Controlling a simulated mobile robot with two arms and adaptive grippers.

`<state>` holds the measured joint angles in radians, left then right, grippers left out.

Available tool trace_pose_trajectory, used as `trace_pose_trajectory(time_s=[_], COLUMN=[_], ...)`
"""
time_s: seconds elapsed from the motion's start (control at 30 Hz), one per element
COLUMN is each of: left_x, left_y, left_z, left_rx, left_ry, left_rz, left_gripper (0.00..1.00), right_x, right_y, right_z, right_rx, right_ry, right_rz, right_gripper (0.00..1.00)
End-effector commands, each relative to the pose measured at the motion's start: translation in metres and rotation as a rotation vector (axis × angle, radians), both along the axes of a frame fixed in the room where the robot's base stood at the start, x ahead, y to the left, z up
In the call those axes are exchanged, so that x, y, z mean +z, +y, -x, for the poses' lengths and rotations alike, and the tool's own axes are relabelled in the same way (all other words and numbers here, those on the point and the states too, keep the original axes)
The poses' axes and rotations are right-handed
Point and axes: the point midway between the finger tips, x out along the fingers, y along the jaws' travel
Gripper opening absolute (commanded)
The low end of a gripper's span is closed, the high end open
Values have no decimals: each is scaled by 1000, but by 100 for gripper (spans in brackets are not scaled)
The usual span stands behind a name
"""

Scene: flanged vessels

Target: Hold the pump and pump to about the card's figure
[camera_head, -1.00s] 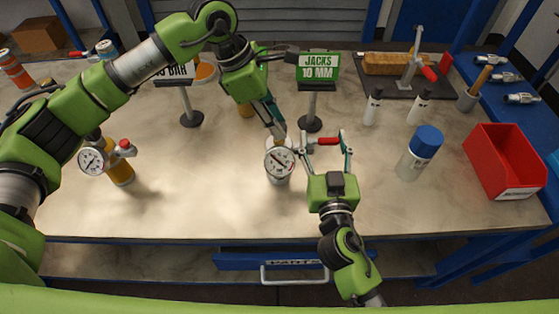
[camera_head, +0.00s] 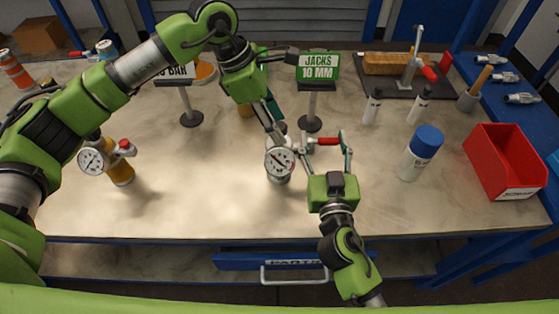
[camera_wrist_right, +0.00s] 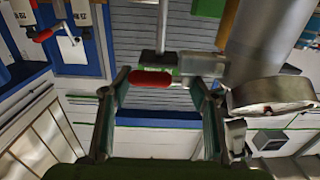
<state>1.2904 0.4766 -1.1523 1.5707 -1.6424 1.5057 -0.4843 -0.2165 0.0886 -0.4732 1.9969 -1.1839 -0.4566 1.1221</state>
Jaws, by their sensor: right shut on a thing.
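The pump has a round white gauge (camera_head: 279,162) facing the head camera, upright near the table's middle. I cannot read its figure. My left gripper (camera_head: 274,122) reaches down from behind to the pump's top; its fingertips are partly hidden behind the gauge. My right gripper (camera_head: 329,147) is right of the gauge, shut on the pump's red handle (camera_head: 328,141). The right wrist view shows the red handle (camera_wrist_right: 151,79) between the fingers of that gripper (camera_wrist_right: 165,85). A card (camera_head: 178,72) ending in "BAR" is partly hidden by my left arm. Another card (camera_head: 317,67) reads "JACKS 10 MM".
A yellow cylinder with a second gauge (camera_head: 93,161) stands at left. A blue-capped bottle (camera_head: 419,155) and a red bin (camera_head: 505,163) are at right. Two small bottles (camera_head: 372,106) stand behind. The table's front strip is clear.

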Motion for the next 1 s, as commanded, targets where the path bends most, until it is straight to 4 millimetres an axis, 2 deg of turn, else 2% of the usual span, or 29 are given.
trace_pose_trajectory(time_s=[0.37, 1.0], left_x=[6, 57], left_y=[1, 22], left_z=[-1, 1], left_rx=[0, -1], left_ry=[-3, -3], left_rz=[2, 3], left_gripper=[42, 42], right_x=[1, 0], right_y=[0, 0], right_z=[0, 0], right_rx=[0, 0], right_ry=[-1, -1], right_rz=[-1, 0], right_gripper=[19, 19])
